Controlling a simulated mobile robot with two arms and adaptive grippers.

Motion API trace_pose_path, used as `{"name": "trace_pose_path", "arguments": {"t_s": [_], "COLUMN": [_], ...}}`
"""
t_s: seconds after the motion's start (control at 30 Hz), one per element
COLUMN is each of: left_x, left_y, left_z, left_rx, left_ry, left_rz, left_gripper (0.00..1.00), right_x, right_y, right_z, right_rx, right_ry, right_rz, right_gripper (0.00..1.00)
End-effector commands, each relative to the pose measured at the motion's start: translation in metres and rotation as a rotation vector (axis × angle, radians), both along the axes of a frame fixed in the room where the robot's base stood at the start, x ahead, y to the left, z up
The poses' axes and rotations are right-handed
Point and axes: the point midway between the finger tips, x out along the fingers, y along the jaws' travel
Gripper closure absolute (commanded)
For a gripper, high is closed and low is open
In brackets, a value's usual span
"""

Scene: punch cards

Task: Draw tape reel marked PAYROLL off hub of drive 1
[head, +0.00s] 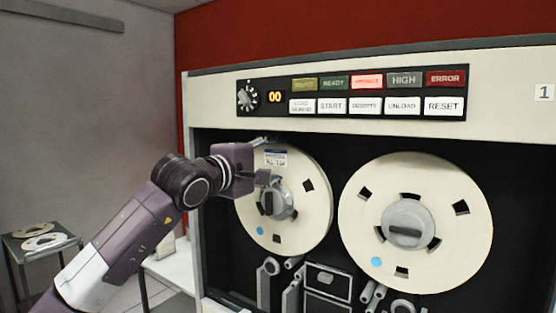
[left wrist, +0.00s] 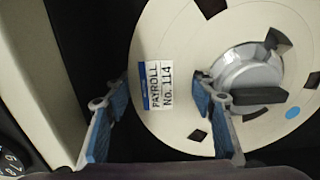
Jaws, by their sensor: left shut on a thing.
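The cream tape reel marked PAYROLL NO. 114 (head: 302,218) is on the left hub (head: 278,200) of drive 1, upright. Its blue-and-white label reads clearly in the left wrist view (left wrist: 159,86). My left gripper (head: 266,158) is at the reel's upper left edge, with its fingers on either side of the label. In the left wrist view my left gripper (left wrist: 162,84) has one blue-padded finger by the outer rim and the other near the hub; it is shut on the reel. The reel's far side is hidden. My right gripper is out of view.
A second cream reel (head: 450,220) is on the right hub. Above is a control panel (head: 352,92) with a red lit button and a 00 display. Tape guides (head: 290,285) sit below the reels. A small table (head: 62,246) with two reels stands at far left.

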Motion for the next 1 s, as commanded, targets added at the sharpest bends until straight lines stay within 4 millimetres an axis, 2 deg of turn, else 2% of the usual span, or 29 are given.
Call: {"name": "trace_pose_path", "arguments": {"t_s": [0.57, 1.0], "left_x": [-0.0009, -0.0083], "left_y": [0.0005, 0.0064], "left_z": [0.0060, 0.0056], "left_rx": [-0.003, -0.003], "left_ry": [-0.007, -0.008], "left_rz": [0.000, 0.000], "left_gripper": [0.93, 0.93], "right_x": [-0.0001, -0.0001], "right_y": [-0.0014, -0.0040], "right_z": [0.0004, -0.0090], "right_rx": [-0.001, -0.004], "right_ry": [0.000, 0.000], "right_rz": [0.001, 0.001], "right_gripper": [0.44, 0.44]}}
